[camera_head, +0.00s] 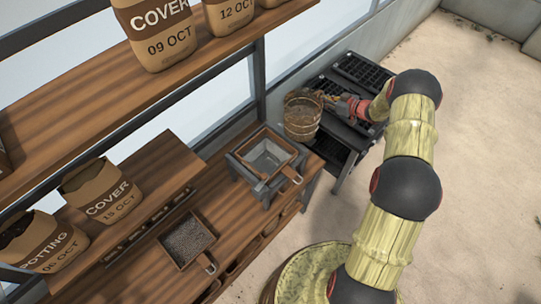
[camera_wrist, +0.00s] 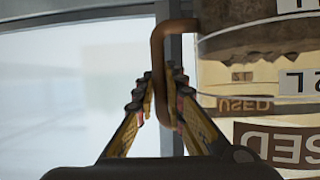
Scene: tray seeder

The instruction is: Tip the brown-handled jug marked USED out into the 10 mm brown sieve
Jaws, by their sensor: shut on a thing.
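The jug (camera_head: 302,117) is a clear vessel with brown contents, held near the right end of the bench and looking roughly upright. In the wrist view the jug (camera_wrist: 285,105) fills the right side, with reversed USED lettering and a dark band of contents. My gripper (camera_head: 336,103) is at its right side. In the wrist view my gripper (camera_wrist: 162,88) is shut on the brown handle (camera_wrist: 158,60). A brown-framed sieve (camera_head: 286,148) with a handle sits on a grey stand, just below and left of the jug. Another brown-framed sieve (camera_head: 188,241) with dark mesh lies on the bench. No size marking is readable.
Black cell trays (camera_head: 362,72) lie on a dark stand behind my gripper. Paper bags marked COVER (camera_head: 104,196) and POTTING (camera_head: 45,247) stand at left. More COVER bags (camera_head: 160,35) stand on the upper shelf (camera_head: 95,90). The pale floor at right is clear.

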